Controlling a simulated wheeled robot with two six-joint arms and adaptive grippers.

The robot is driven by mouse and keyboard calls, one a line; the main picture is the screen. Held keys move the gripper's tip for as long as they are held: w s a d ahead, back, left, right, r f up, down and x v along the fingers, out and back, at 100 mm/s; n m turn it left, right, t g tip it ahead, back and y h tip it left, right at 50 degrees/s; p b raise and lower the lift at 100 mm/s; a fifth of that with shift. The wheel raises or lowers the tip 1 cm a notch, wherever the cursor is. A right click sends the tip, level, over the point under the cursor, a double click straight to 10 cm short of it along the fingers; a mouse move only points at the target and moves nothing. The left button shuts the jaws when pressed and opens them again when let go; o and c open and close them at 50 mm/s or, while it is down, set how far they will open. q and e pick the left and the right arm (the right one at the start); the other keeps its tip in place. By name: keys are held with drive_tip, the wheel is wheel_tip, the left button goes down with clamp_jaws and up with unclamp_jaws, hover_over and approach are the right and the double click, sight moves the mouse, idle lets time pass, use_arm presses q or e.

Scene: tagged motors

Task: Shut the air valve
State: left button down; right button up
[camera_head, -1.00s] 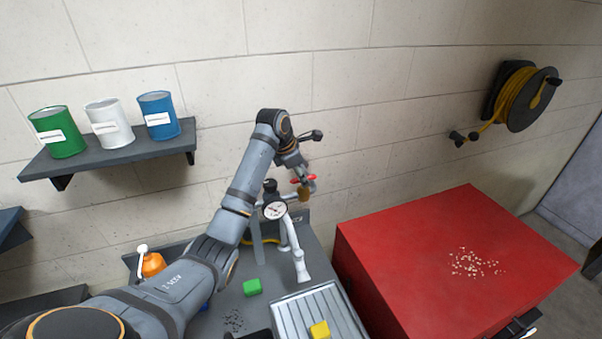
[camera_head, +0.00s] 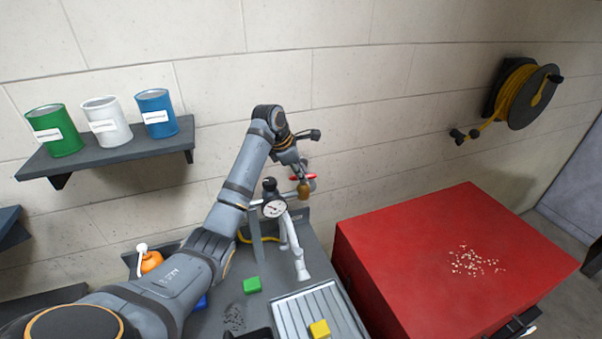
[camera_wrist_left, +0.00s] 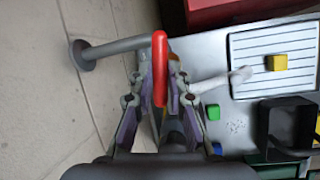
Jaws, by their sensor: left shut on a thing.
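The air valve has a red lever handle (camera_head: 297,178) on a brass-coloured body (camera_head: 304,190), on a pipe by the wall above the bench. A round white-faced pressure gauge (camera_head: 273,209) sits to its left. My left gripper (camera_head: 303,173) is at the handle, its fingers partly hidden at this size. In the left wrist view the red handle (camera_wrist_left: 159,68) stands edge-on between the fingertips (camera_wrist_left: 160,88), which are shut on it. The grey pipe (camera_wrist_left: 115,46) runs behind it to a wall flange. My right gripper is not in view.
A red cabinet (camera_head: 400,240) stands right. A shelf (camera_head: 110,157) with several cans is left.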

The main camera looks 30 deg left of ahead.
use_arm(q)
drive_tip(key=m, duration=0.2)
drive_tip(key=m+g+h, duration=0.1)
drive_tip(key=m, duration=0.1)
drive_tip(key=m+h, duration=0.1)
drive_tip(key=m, duration=0.1)
drive_tip(key=shift+w+a+r+g, duration=0.25)
drive_tip(key=shift+w+g, duration=0.05)
drive_tip(key=m+g, duration=0.1)
drive_tip(key=m, duration=0.1)
drive_tip(key=m+g, duration=0.1)
drive_tip(key=m, duration=0.2)
drive_tip(key=shift+w+a+h, duration=0.1)
drive_tip(key=shift+w+h, duration=0.1)
drive_tip(key=shift+h, duration=0.2)
drive_tip(key=shift+m, duration=0.3)
drive_tip(key=c, duration=1.4)
unclamp_jaws()
drive_tip(key=shift+o, duration=0.5)
drive_tip(key=shift+s+f, duration=0.1)
wheel_tip(320, 180, up, 10)
